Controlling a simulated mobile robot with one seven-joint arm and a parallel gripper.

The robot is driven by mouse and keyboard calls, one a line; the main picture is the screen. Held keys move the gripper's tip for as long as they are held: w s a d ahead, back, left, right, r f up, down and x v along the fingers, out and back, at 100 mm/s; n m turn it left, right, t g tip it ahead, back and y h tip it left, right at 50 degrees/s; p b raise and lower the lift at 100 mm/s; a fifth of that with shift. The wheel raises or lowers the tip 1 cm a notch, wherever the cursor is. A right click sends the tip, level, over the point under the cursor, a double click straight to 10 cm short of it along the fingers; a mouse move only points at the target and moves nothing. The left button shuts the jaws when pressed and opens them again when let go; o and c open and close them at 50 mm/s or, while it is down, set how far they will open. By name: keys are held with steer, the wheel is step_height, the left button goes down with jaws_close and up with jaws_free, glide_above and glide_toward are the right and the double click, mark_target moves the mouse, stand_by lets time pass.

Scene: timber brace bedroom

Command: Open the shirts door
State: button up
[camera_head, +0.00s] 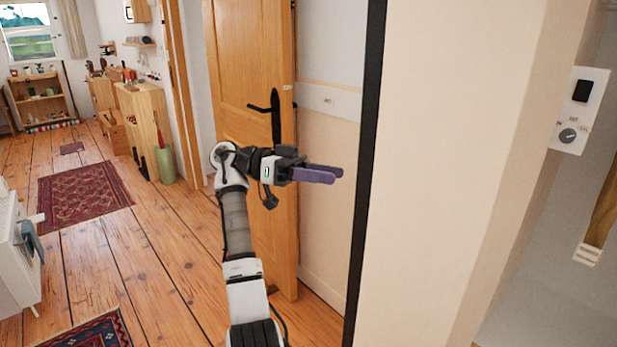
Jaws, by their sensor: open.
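My gripper (338,174) has purple fingers and points right, at mid-height in the picture. The fingers are slightly apart, with nothing seen between them. Behind it stands a wooden door (232,60) with a black lever handle (263,108); the gripper is below and right of the handle in the picture. A cream panel (325,230) with a white strip (330,99) and a small label is just right of this door. I cannot read the label or tell which surface is the shirts door. My arm hides the lower part of the wooden door.
A black vertical edge (368,150) and a broad cream wall (450,150) stand close on the right. A white plate with a switch and knob (580,110) is further right. Wooden floor (150,250) with rugs is open on the left; a white heater-like unit (14,260) stands at the left edge.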

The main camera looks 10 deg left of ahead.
steer(key=a, duration=0.3)
steer(key=shift+w+a+r, duration=0.1)
steer(key=shift+a, duration=0.1)
